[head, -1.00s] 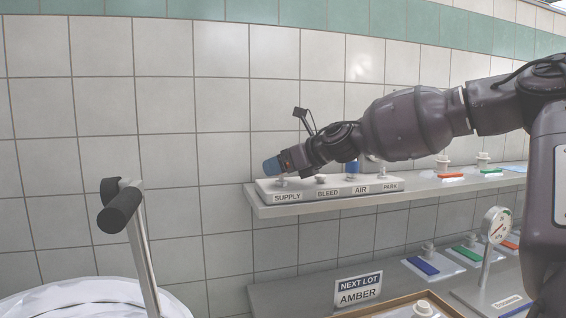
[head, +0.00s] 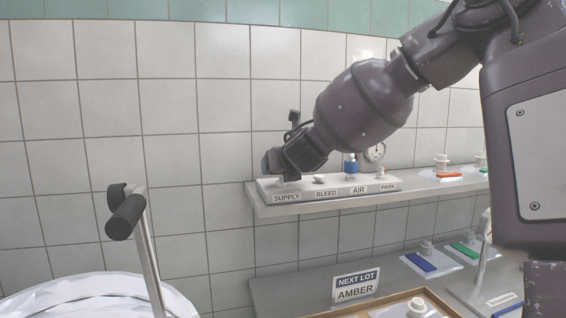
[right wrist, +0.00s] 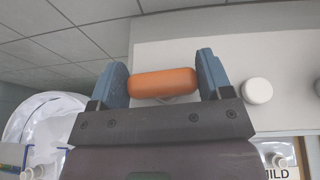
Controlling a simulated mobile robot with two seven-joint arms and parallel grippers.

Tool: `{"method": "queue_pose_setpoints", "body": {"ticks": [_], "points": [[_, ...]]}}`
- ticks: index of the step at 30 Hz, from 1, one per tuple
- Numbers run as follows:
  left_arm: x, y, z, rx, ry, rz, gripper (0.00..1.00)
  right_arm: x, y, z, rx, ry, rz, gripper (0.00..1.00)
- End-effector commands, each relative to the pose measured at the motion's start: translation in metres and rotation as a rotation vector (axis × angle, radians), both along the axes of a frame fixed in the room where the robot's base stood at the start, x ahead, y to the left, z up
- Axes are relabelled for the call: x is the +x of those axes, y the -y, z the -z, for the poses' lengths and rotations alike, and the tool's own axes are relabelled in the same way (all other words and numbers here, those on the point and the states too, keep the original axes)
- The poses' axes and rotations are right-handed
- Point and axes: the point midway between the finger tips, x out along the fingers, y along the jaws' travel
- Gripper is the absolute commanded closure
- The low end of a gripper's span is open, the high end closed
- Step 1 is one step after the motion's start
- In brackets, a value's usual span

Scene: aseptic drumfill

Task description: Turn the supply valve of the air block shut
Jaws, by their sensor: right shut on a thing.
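The air block (head: 334,190) is a pale panel on the wall shelf, with labels SUPPLY, BLEED, AIR and PARK. My right gripper (head: 270,164) is at its left end, above the SUPPLY label (head: 286,198). In the right wrist view, the gripper (right wrist: 164,76) is shut on the supply valve's orange handle (right wrist: 163,83), which lies crosswise between the two blue fingers. In the head view the gripper hides the handle. The valve's exact turn angle cannot be told. My left gripper is not in view.
A blue fitting (head: 350,164) and a round gauge (head: 375,152) stand right of my gripper. The lower bench (head: 270,292) carries a NEXT LOT AMBER sign (head: 356,286). A black-gripped handle (head: 126,216) rises over a white-covered drum at left.

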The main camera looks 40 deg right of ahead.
Motion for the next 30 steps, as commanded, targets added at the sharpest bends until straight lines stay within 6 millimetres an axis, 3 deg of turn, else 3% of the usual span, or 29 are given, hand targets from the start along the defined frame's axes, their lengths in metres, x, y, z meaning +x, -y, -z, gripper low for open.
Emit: {"method": "queue_pose_setpoints", "body": {"ticks": [24, 25, 29, 30], "points": [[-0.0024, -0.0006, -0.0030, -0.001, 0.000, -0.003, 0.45, -0.0005, 0.0005, 0.0026, 0.003, -0.003, 0.078, 0.51], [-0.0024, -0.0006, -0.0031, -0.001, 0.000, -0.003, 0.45, -0.0005, 0.0005, 0.0026, 0.003, -0.003, 0.078, 0.23], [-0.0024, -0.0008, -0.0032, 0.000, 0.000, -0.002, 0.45, -0.0003, 0.0004, 0.0019, 0.002, -0.002, 0.077, 0.03], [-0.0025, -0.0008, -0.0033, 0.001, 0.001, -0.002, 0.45, -0.0002, 0.0003, 0.0017, 0.002, -0.002, 0.077, 0.02]]}}
